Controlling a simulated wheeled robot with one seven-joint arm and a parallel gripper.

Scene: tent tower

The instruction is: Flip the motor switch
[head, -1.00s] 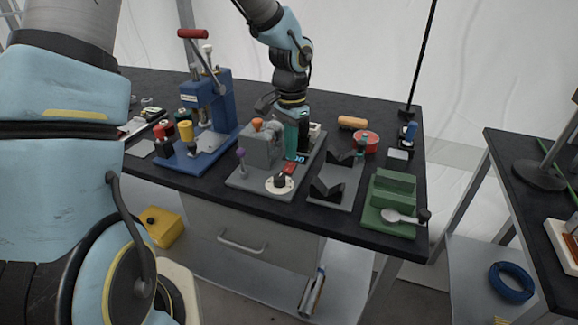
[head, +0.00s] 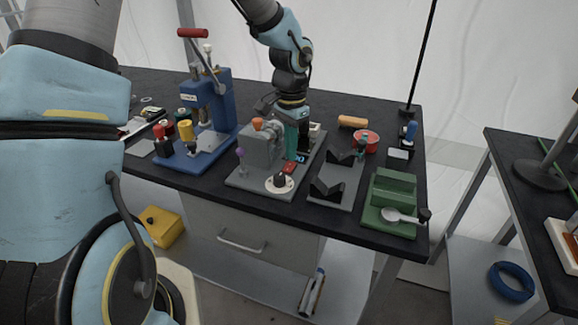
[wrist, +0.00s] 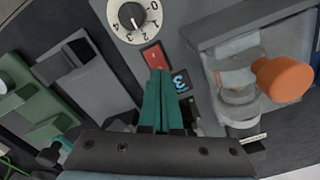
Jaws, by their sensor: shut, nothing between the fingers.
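A grey machine (head: 262,150) stands on the black bench. Its base plate carries a small red rocker switch (head: 289,168), which also shows in the wrist view (wrist: 152,57). Beside the switch are a round white dial with a black knob (wrist: 131,16) and a small lit blue display (wrist: 181,81). My gripper (head: 291,158) points down at the machine's base, behind the switch in the head view. Its teal fingers (wrist: 160,73) are together and empty, with tips at the near edge of the switch. Whether they touch it, I cannot tell.
The machine's orange-knobbed part (wrist: 284,79) rises right of the fingers in the wrist view. A blue press (head: 205,125) stands left of the machine. Grey V-blocks (head: 335,178) and a green fixture (head: 390,200) stand to its right. A red round tin (head: 365,141) lies behind them.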

